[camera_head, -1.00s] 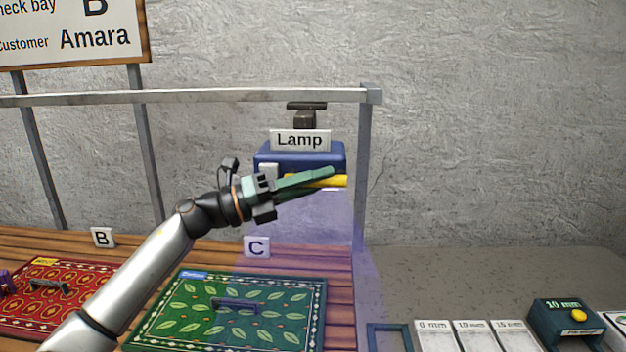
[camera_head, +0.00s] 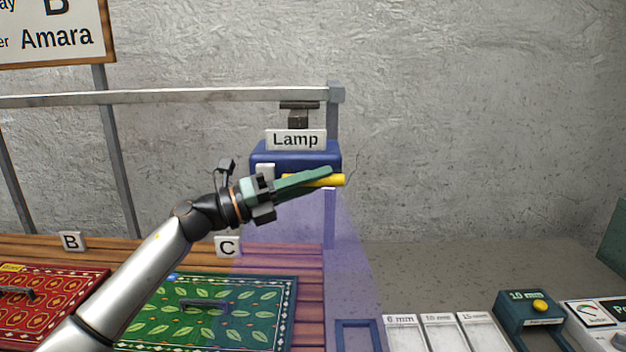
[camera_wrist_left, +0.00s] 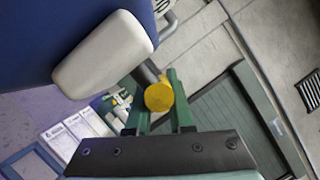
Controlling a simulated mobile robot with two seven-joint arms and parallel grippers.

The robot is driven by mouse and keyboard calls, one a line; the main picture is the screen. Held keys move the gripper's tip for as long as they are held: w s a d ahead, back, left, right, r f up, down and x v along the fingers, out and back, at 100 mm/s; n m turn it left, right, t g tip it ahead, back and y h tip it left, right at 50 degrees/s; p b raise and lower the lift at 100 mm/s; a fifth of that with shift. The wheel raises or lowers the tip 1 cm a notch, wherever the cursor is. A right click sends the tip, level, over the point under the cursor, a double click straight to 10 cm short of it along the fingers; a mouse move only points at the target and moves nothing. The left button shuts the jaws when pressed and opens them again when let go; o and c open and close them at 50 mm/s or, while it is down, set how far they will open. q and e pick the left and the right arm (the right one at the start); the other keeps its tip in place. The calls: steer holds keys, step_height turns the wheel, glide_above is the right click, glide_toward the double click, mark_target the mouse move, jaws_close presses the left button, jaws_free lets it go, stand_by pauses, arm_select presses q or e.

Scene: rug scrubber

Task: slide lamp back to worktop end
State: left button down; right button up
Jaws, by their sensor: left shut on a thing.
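The lamp (camera_head: 290,157) is a blue box with a "Lamp" sign, hung from a metal rail (camera_head: 190,97) close to the rail's right end post. Its violet beam falls across the right edge of the wooden worktop (camera_head: 311,290) and past it. A yellow handle (camera_head: 338,180) sticks out low on the lamp. My left gripper (camera_head: 322,176) is shut on this handle. In the left wrist view, the round yellow handle end (camera_wrist_left: 159,97) sits between the green fingers (camera_wrist_left: 172,96), beside the lamp's blue body (camera_wrist_left: 70,35) and white block (camera_wrist_left: 105,55). My right gripper is not in view.
A green leaf-pattern rug (camera_head: 225,320) and a red rug (camera_head: 60,305) lie on the worktop, by cards C (camera_head: 228,247) and B (camera_head: 72,241). Right of it stand a blue frame (camera_head: 357,323), white gauge plates (camera_head: 450,333) and a box with a yellow button (camera_head: 530,312).

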arm_select(q)
steer(key=shift+s+d, duration=0.15)
steer(key=shift+d, duration=0.05)
steer(key=c, duration=0.8)
jaws_free()
steer(key=shift+d, duration=0.15)
steer(key=shift+a+f, duration=0.1)
steer(key=shift+a, duration=0.35)
steer(key=b+v, duration=0.3)
steer(key=v, duration=0.8)
steer(key=shift+a, duration=0.3)
steer(key=shift+s+f, duration=0.1)
steer(key=shift+f, duration=0.05)
